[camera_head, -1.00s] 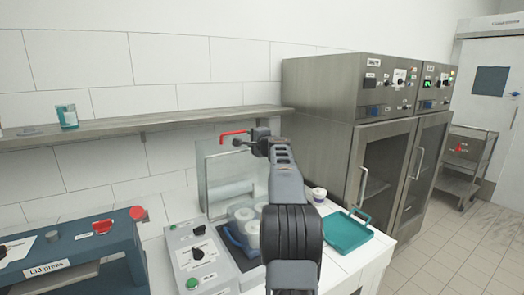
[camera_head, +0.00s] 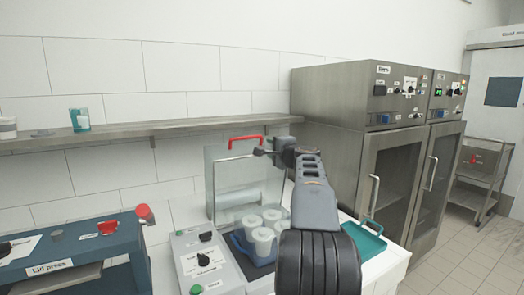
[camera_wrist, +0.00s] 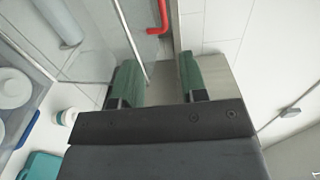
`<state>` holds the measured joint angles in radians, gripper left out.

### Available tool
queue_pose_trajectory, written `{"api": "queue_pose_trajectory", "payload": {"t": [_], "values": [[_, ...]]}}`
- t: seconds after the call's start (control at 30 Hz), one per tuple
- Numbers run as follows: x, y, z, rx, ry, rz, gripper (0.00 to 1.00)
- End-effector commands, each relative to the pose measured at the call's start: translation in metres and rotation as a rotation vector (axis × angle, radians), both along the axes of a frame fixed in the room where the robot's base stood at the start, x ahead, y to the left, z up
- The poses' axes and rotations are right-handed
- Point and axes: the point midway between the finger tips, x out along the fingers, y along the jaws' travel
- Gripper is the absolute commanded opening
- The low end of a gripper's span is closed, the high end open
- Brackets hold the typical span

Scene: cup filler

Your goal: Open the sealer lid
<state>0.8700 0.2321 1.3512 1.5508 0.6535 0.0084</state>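The sealer lid (camera_head: 222,182) is a clear panel standing raised behind the sealer, with a red handle (camera_head: 246,139) along its top edge. The handle also shows in the wrist view (camera_wrist: 158,20), beyond the fingers. The sealer's grey control box (camera_head: 206,262) has knobs and a green button. A blue tray (camera_head: 239,246) with several white cups (camera_head: 262,240) sits in the sealer. My gripper (camera_head: 264,147) is just right of the handle and apart from it. In the wrist view my gripper (camera_wrist: 158,84) has its two green fingers spread, with nothing held between them.
A lid press (camera_head: 75,255) stands at left. A shelf (camera_head: 140,130) runs along the wall above. Steel cabinets (camera_head: 345,92) stand at right, with a teal tray (camera_head: 366,238) on the counter before them.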

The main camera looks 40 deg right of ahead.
Motion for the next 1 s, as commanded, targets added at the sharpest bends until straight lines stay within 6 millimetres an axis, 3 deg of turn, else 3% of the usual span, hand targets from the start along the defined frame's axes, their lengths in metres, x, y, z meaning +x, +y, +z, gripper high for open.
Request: {"api": "queue_pose_trajectory", "payload": {"t": [0.33,0.43,0.5,0.57,0.7,0.77,0.9,1.0], "values": [[0.001,0.003,-0.006,-0.021,0.03,0.017,0.39],[0.0,0.006,-0.042,-0.047,0.142,0.043,0.39],[-0.006,0.015,-0.08,-0.076,0.272,0.079,0.39],[-0.013,0.04,-0.114,-0.121,0.408,0.145,0.39],[-0.039,0.128,-0.179,-0.278,0.713,0.372,0.39],[-0.057,0.167,-0.203,-0.361,0.831,0.48,0.39],[-0.113,0.249,-0.246,-0.596,1.062,0.736,0.39],[-0.158,0.294,-0.267,-0.798,1.179,0.905,0.39]]}}
